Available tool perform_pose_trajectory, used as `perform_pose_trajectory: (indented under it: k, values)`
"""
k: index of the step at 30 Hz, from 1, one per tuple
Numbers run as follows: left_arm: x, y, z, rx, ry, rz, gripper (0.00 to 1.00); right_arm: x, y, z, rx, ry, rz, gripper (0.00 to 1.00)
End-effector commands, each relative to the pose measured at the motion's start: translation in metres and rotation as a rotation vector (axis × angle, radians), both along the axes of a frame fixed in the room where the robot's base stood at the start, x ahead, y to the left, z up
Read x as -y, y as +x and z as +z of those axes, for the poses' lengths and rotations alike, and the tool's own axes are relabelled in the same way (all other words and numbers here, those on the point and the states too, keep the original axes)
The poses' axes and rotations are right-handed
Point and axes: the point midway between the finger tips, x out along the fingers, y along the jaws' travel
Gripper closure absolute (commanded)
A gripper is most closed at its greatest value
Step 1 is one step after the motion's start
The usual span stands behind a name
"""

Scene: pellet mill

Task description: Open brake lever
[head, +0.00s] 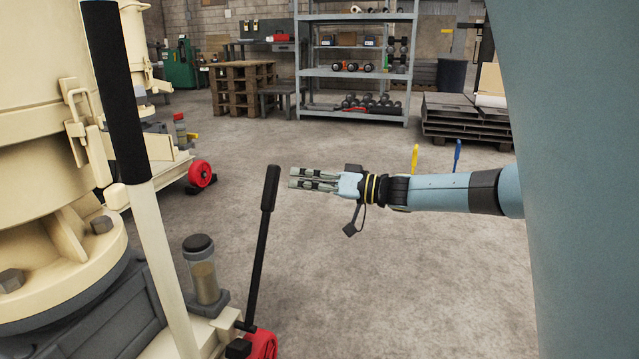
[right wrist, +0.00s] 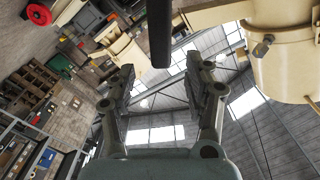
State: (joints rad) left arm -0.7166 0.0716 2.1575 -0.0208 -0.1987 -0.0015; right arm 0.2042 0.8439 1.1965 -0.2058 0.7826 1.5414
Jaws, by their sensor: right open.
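The brake lever (head: 262,225) is a thin black lever with a thicker black grip at its top. It stands slightly tilted at the machine's corner, beside a red part at its foot. In the right wrist view its black grip (right wrist: 159,35) hangs in from the top, between the two finger lines and beyond the tips. My right gripper (head: 292,178) is open and empty, just right of the grip in the head view, with its fingers pointing left at it. The open fingers also show in the right wrist view (right wrist: 162,78). My left gripper is out of view.
A larger cream lever with a black handle (head: 115,90) rises at the left. Behind it stands the cream mill (head: 40,170). A small capped cylinder (head: 203,270) sits beside the brake lever. Shelves (head: 355,72) and pallets (head: 465,120) stand farther back. The middle floor is clear.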

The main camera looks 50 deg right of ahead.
Motion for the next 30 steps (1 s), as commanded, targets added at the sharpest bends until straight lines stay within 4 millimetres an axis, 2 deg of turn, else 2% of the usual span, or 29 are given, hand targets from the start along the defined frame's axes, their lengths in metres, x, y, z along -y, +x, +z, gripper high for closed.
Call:
perform_pose_trajectory:
  k: [3,9,27,30]
  values:
    - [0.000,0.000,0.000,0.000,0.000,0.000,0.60,0.008,-0.021,-0.001,-0.005,-0.003,0.002,0.48]
    - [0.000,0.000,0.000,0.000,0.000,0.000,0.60,0.016,-0.038,0.000,0.000,-0.001,0.001,0.48]
    - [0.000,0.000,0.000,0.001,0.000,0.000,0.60,0.016,-0.039,0.000,0.001,0.001,0.000,0.48]
    - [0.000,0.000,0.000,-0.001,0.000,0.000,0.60,0.016,-0.046,-0.008,-0.016,0.002,-0.001,0.48]
